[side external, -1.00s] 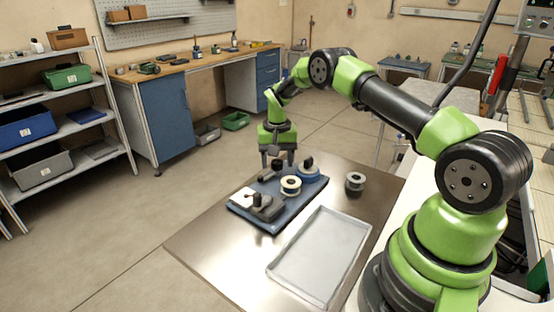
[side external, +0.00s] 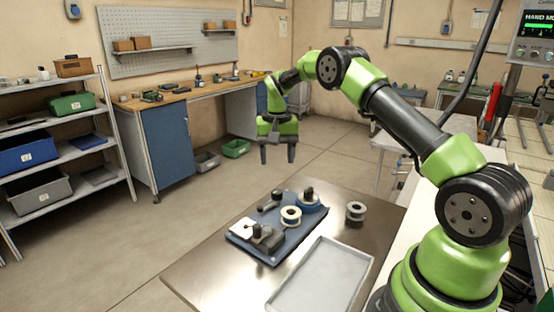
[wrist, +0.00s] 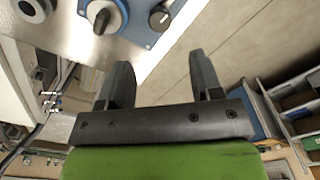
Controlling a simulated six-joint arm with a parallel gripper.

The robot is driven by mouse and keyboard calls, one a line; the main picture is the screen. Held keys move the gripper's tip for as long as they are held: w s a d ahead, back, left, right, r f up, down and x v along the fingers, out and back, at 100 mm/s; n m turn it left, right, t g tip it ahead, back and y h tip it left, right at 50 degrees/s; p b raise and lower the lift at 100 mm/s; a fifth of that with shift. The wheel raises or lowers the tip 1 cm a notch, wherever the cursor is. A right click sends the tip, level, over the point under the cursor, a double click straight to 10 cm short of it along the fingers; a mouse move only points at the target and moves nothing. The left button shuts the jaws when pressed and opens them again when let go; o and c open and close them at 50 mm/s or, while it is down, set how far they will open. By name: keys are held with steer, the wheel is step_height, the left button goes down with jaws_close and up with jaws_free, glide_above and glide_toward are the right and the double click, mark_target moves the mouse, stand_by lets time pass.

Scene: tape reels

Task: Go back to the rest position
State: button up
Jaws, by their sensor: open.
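My gripper (side external: 278,155) is open and empty, raised in the air above and behind the work table in the side view. Its two dark fingers also show apart in the wrist view (wrist: 161,80), with nothing between them. Below it on the table is a blue fixture plate (side external: 294,238). A grey reel (side external: 356,211) stands on the bare table right of the plate.
An empty shallow grey tray (side external: 322,275) lies at the front of the metal table (side external: 205,270). A shelf unit with bins (side external: 65,150) stands far left. A workbench (side external: 190,95) runs along the back wall. The air around my gripper is clear.

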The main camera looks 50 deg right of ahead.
steer(key=s+a+r+n+t, duration=0.1)
steer(key=s+a+r+t, duration=0.1)
steer(key=s+a+r, duration=0.35)
steer(key=s+a+r+n+t, duration=0.1)
steer(key=s+a+r+n, duration=0.1)
steer(key=a+r, duration=0.65)
steer(key=s+a+r+n+t+y, duration=0.1)
steer(key=s+a+r+t, duration=0.1)
steer(key=s, duration=0.7)
steer(key=s+a+r+n+t+y, duration=0.1)
steer(key=s+a+t, duration=0.1)
steer(key=s, duration=0.6)
steer(key=shift+s+a+r, duration=0.4)
steer(key=shift+a, duration=0.3)
